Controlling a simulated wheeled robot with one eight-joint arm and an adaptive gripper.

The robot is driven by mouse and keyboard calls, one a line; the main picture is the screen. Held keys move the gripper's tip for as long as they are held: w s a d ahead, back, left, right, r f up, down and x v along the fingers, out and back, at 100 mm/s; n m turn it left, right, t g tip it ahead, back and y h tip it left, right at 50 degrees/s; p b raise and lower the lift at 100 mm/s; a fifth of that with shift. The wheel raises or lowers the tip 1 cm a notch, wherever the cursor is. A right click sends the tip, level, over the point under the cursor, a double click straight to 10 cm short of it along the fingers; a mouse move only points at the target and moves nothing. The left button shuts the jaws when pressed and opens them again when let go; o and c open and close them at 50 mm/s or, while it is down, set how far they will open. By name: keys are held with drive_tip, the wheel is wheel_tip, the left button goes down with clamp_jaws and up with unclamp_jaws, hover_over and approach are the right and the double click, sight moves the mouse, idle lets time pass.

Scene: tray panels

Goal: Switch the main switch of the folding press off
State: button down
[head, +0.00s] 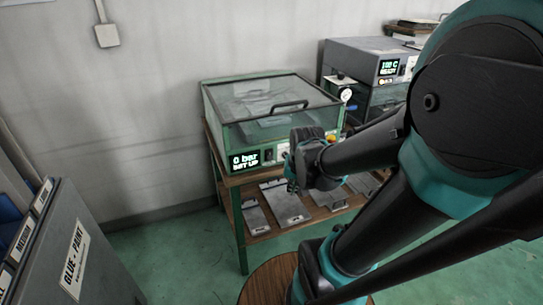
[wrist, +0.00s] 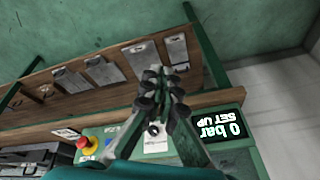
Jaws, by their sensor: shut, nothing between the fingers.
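A green machine (head: 225,115) with a clear hinged lid stands on a wooden bench. Its front display (head: 244,161) reads "0 bar SET UP" and shows upside down in the wrist view (wrist: 220,125). A small black knob (wrist: 153,129) sits on a white label plate (wrist: 155,145) on this front, seen between my fingers in the wrist view. Its setting cannot be read. My gripper (head: 290,172) is in front of the panel, right of the display; its fingertips (wrist: 163,82) are together and empty. Contact with the knob cannot be told. My gripper hides part of the panel.
A red button on a yellow base (wrist: 84,143) is on the same front. Metal plates (head: 283,203) lie on the lower shelf. A cabinet marked "GLUE-PAINT" (head: 85,260) is at left; floor between is clear.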

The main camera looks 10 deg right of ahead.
sight(272, 155)
drive_tip(key=w+a+r+m, duration=0.1)
drive_tip(key=w+r+m, duration=0.4)
drive_tip(key=w+m, duration=0.1)
drive_tip(key=w+r+m+g, duration=0.1)
drive_tip(key=w+r+m, duration=0.4)
drive_tip(key=w, duration=0.4)
drive_tip(key=shift+w+a+m, duration=0.3)
drive_tip(key=shift+a+m, duration=0.05)
drive_tip(key=shift+m, duration=0.35)
drive_tip(key=shift+f, duration=0.1)
drive_tip(key=shift+w+a+f, duration=0.2)
drive_tip(key=shift+w+f, duration=0.8)
drive_tip(key=shift+f, duration=0.8)
drive_tip(key=shift+w+a+f, duration=0.25)
drive_tip(key=shift+w+f, duration=0.8)
drive_tip(key=shift+f, duration=0.8)
drive_tip(key=shift+w+a+f, duration=0.2)
drive_tip(key=shift+w+f, duration=0.8)
drive_tip(key=shift+f, duration=0.8)
